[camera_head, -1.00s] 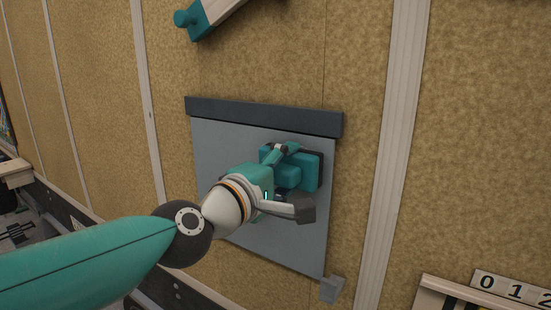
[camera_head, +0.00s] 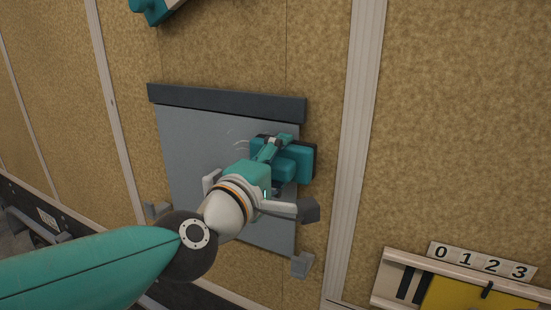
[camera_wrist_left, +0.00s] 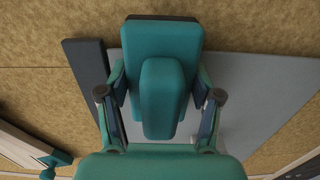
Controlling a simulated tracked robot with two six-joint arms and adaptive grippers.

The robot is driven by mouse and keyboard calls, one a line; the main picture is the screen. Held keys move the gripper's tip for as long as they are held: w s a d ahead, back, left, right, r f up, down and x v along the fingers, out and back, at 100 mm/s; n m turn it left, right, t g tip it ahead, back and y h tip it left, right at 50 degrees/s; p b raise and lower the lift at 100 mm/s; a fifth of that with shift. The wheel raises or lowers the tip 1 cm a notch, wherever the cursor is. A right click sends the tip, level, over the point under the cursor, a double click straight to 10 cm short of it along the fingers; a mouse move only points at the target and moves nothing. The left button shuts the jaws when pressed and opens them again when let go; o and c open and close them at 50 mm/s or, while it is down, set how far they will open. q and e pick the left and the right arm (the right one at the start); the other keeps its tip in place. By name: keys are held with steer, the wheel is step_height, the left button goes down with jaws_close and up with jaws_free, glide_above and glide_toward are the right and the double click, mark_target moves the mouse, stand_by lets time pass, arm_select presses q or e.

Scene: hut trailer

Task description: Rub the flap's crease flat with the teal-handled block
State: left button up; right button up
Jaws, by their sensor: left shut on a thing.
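The flap (camera_head: 185,140) is a grey panel on the tan wall, with a dark strip (camera_head: 225,103) along its top edge. The teal-handled block (camera_head: 303,163) is at the panel's right edge, below the strip, and overhangs that edge in the head view. My left gripper (camera_head: 272,160) is shut on its handle. In the left wrist view, the fingers (camera_wrist_left: 159,88) flank the teal handle (camera_wrist_left: 163,95), with the block's wide body beyond. Whether the block presses on the panel cannot be told. Faint pale curved marks show left of the block. My right gripper is not in view.
Grey brackets (camera_head: 303,264) sit near the panel's lower corners. A pale upright batten (camera_head: 355,150) runs to the right. A rack with number tiles (camera_head: 482,262) is at lower right. A teal-ended object (camera_head: 150,9) is at the top left.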

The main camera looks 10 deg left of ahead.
mark_target(231, 142)
arm_select(q)
steer(key=shift+w+a+b, duration=0.25)
steer(key=shift+a+b, duration=0.25)
steer(key=shift+a, duration=0.2)
steer(key=shift+w+a+b, duration=0.25)
steer(key=shift+a+b, duration=0.2)
steer(key=shift+a, duration=0.2)
steer(key=shift+w+a+r+b, duration=0.1)
steer(key=shift+w+a+b, duration=0.1)
steer(key=shift+a, duration=0.15)
steer(key=shift+w+a+b, duration=0.1)
steer(key=shift+a+b, duration=0.1)
steer(key=shift+a, duration=0.1)
steer(key=shift+w+a+f+b, duration=0.1)
steer(key=shift+w+a+b, duration=0.25)
steer(key=shift+a+b, duration=0.55)
steer(key=shift+w+a+f+b, duration=0.1)
steer(key=shift+w+a+b, duration=0.2)
steer(key=shift+a+b, duration=0.55)
steer(key=shift+w+a+b, duration=0.35)
steer(key=shift+a+b, duration=0.2)
steer(key=shift+a, duration=0.65)
steer(key=shift+w+a+r+b, duration=0.15)
steer(key=shift+a+b, duration=0.1)
steer(key=shift+a, duration=0.15)
steer(key=shift+w+a+b, duration=0.1)
steer(key=shift+a+b, duration=0.1)
steer(key=shift+a, duration=0.2)
steer(key=shift+s, duration=0.15)
steer(key=shift+v, duration=2.9)
